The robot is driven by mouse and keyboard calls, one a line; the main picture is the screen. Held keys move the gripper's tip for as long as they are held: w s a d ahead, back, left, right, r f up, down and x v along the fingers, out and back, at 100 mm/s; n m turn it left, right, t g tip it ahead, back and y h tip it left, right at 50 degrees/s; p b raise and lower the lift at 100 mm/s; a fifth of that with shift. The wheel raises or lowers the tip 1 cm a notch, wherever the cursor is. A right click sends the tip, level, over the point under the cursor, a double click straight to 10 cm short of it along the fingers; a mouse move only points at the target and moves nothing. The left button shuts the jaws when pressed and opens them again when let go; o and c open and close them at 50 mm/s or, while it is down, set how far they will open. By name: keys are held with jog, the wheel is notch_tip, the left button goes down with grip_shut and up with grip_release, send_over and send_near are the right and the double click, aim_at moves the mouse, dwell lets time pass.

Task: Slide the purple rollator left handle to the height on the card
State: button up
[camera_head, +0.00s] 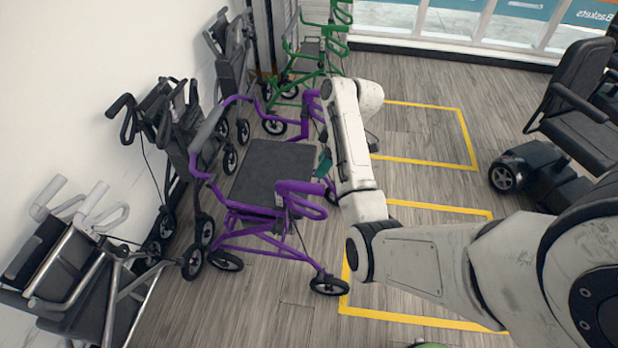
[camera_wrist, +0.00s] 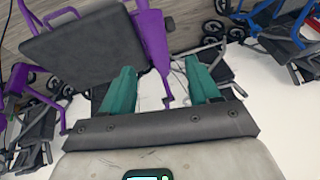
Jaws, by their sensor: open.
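The purple rollator (camera_head: 233,247) stands upright near the middle of the head view, with a dark seat and two looped purple handles. One handle (camera_head: 307,187) is at the near right, the other (camera_head: 312,97) at the far side; which is the left one I cannot tell. My gripper (camera_wrist: 158,68) has teal fingers, spread open and empty. A purple upright (camera_wrist: 151,38) of the rollator lies between the fingers in the wrist view; its depth is unclear. In the head view my arm mostly hides the gripper, leaving a teal patch. I cannot make out the card.
Black rollators (camera_head: 178,128) and a grey-framed one (camera_head: 72,272) line the left wall. A green rollator (camera_head: 318,48) stands behind. A black scooter (camera_head: 535,168) is at right. Yellow-marked floor bays (camera_head: 420,314) look clear where my arm does not cover them.

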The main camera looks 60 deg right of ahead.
aim_at(309, 184)
jog(key=b+x, duration=0.2)
jog(key=x, duration=0.3)
jog(key=b+x, duration=0.1)
jog(key=x, duration=0.4)
jog(key=shift+w+d+b, duration=0.2)
jog(key=shift+b, duration=0.15)
jog(key=shift+c, duration=0.2)
grip_shut()
